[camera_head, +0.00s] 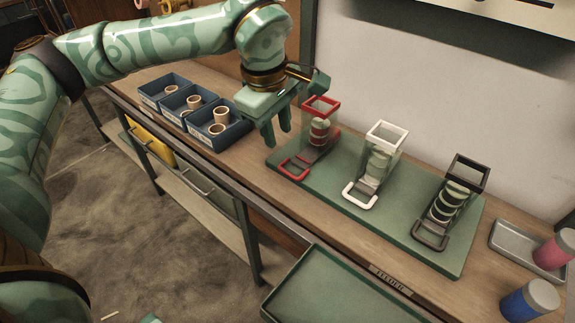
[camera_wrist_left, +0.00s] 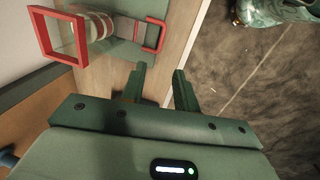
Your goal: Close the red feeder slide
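The red feeder (camera_head: 321,106) stands at the left end of the green board, with rolls stacked in its clear column. Its red slide handle (camera_head: 294,170) sticks out in front, toward the table's front edge. In the left wrist view the red feeder frame (camera_wrist_left: 43,38) is at upper left and the red slide handle (camera_wrist_left: 157,37) lies just beyond my fingers. My left gripper (camera_head: 276,136) is open and empty, above and left of the slide, apart from it. The left wrist view also shows its two spread fingers (camera_wrist_left: 161,86). My right gripper is not in view.
A white feeder (camera_head: 387,135) and a black feeder (camera_head: 468,172) share the green board (camera_head: 408,232). Blue bins (camera_head: 232,130) holding tan rings stand left of my gripper. A grey tray (camera_head: 506,249) and pink and blue cylinders are at right. A green tray (camera_head: 335,290) is in front.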

